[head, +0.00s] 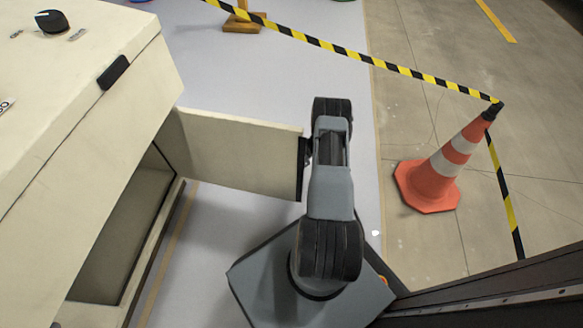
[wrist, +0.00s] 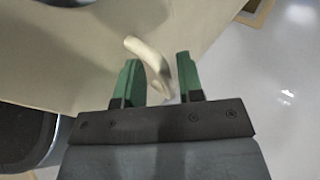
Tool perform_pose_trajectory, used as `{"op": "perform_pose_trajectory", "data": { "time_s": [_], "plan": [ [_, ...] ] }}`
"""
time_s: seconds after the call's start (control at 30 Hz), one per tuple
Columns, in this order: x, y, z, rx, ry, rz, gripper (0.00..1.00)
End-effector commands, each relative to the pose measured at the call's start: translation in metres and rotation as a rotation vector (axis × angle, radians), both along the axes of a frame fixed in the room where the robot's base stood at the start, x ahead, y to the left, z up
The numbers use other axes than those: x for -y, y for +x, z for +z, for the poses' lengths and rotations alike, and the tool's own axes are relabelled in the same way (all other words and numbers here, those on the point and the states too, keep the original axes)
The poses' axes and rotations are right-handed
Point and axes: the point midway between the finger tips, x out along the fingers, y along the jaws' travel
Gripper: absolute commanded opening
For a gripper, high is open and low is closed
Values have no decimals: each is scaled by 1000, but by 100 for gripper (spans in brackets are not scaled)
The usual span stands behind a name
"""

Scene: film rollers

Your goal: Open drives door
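The drives door (head: 240,150) is a beige panel standing out from the cabinet front, swung wide open. The dark opening behind it shows. In the wrist view the door face (wrist: 60,60) fills the upper left. Its pale curved handle (wrist: 148,58) reaches between the two green fingers of my gripper (wrist: 158,62). The fingers are apart, with gaps visible beside the handle, so they do not look closed on it. In the head view my gripper (head: 304,160) is a dark shape at the door's outer end, and its fingers are hidden there.
The beige cabinet (head: 50,100) with a black knob (head: 51,21) stands at left. An orange-and-white cone (head: 440,170) and yellow-black tape (head: 400,68) lie to the right. Light floor (head: 270,70) beyond the door is mostly clear; a wooden stand (head: 242,20) is at the back.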

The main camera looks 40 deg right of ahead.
Motion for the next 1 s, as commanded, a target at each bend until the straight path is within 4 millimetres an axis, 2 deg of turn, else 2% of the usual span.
{"op": "perform_pose_trajectory", "data": {
  "time_s": [0.03,0.07,0.3,0.5,0.7,1.0],
  "plan": [
    [-4,-18,83,11,276,82,37],
    [-5,-23,89,11,276,81,37],
    [-22,-69,103,9,275,84,37],
    [-30,-93,109,10,272,85,37],
    [-34,-104,111,10,271,87,37],
    [-35,-107,111,10,270,87,37]
  ]
}}
